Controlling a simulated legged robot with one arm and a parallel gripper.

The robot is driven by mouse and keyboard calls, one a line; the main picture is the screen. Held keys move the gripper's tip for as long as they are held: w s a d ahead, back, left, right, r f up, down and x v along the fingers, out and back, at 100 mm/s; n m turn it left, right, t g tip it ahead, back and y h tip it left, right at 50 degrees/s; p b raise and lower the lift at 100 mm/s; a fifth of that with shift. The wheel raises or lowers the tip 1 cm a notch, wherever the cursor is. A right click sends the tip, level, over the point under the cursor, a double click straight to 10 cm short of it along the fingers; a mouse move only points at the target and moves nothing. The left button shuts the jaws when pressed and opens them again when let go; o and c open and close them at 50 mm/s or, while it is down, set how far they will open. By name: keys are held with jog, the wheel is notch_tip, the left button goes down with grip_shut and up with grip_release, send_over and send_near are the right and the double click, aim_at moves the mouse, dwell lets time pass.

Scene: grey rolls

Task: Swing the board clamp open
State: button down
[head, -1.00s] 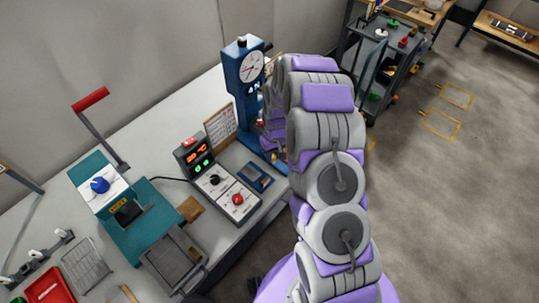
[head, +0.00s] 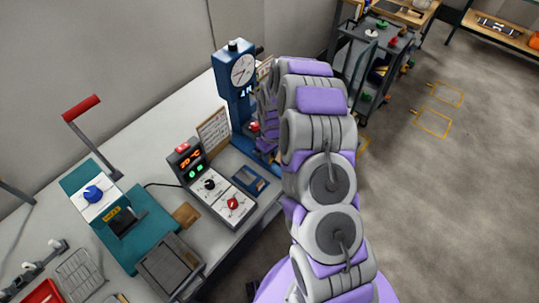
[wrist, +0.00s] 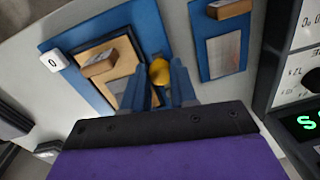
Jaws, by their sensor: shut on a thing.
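In the wrist view, a blue fixture plate (wrist: 70,62) carries a tan board (wrist: 128,52) with a small brown block (wrist: 99,64) on it. A yellow knob (wrist: 159,72), seemingly the board clamp's handle, stands at the board's right edge. My gripper (wrist: 161,82) is shut on the yellow knob, with a blue finger on each side. The rest of the clamp is hidden behind the fingers and the gripper body. In the head view, my arm hides most of the fixture beside the blue dial press (head: 236,85).
A second blue plate (wrist: 221,66) with a block and a grey sheet lies right of the fixture. A control box (head: 207,185) with lit digits stands to the left. A teal lever machine (head: 112,215) stands farther left on the bench. Open floor lies at right.

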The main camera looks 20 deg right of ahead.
jog(key=c, duration=0.9)
grip_release()
jog(key=shift+w, duration=0.1)
jog(key=shift+r, duration=0.1)
notch_tip(320, 180, up, 17)
jog(key=p, duration=0.1)
jog(key=shift+w+d+p, duration=0.2)
jog(key=shift+d+p, duration=0.1)
jog(key=shift+d, duration=0.1)
jog(key=s+a+r+m+b, duration=0.25)
jog(key=s+r, duration=0.85)
jog(key=s, duration=0.6)
jog(key=s+r+m+g, duration=0.1)
jog(key=s+r+m, duration=0.1)
jog(key=s, duration=2)
jog(key=shift+m+g+h, duration=0.3)
jog(key=shift+m, duration=0.25)
